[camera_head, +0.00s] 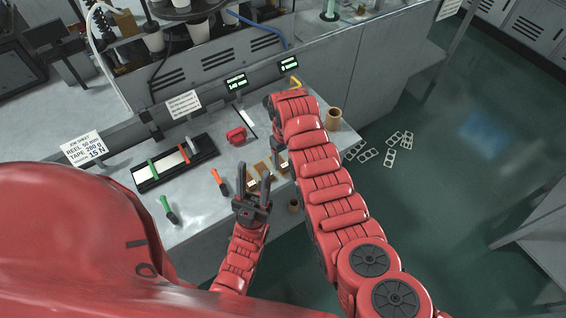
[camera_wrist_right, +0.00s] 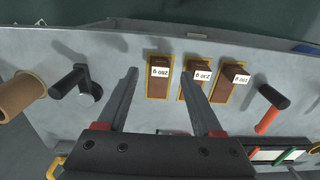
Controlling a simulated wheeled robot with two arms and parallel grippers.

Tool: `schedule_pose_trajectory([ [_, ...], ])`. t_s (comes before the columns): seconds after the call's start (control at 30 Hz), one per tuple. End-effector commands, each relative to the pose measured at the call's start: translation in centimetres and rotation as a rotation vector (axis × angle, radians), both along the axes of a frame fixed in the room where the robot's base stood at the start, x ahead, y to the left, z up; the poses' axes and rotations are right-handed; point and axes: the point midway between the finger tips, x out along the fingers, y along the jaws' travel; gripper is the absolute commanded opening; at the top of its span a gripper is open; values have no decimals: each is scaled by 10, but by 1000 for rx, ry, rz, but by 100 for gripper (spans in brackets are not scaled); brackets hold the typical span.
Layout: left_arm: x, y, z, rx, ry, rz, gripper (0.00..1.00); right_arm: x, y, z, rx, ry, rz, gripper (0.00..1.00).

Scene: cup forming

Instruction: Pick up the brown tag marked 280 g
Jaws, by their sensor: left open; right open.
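The brown tag marked 280 g (camera_wrist_right: 159,87) lies on the grey bench in the right wrist view, leftmost of three similar tags. Its white label appears upside down. The right gripper (camera_wrist_right: 161,66) is open, with its fingers to either side of this tag in the picture; I see no contact. The middle tag (camera_wrist_right: 190,88) is partly covered by one finger, and another tag (camera_wrist_right: 231,88) is to its right. In the head view the left gripper (camera_head: 253,169) is open and empty, its fingers overlapping the tag area. My right arm partly hides that area.
An orange-handled tool (camera_head: 217,180), a green-handled tool (camera_head: 168,209) and a black tray (camera_head: 148,178) are to the left. A red object (camera_head: 236,134) lies farther back. A brown roll (camera_head: 333,119) stands right. A black-handled tool (camera_wrist_right: 72,82) shows in the wrist view.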

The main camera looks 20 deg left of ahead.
Motion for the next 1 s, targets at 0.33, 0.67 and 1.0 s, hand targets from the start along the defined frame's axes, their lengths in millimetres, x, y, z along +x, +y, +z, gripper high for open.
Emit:
schedule_pose_trajectory([
  [0.33, 0, 0, 8, 0, 0, 0, 45, 0, 0, -22, -1, 1, 1, 68],
  [0.67, 0, 0, 8, 0, 0, 0, 45, -1, 0, -24, -1, 1, 1, 57],
  [1.0, 0, 0, 8, 0, 0, 0, 45, -1, 0, -24, -1, 1, 1, 0],
])
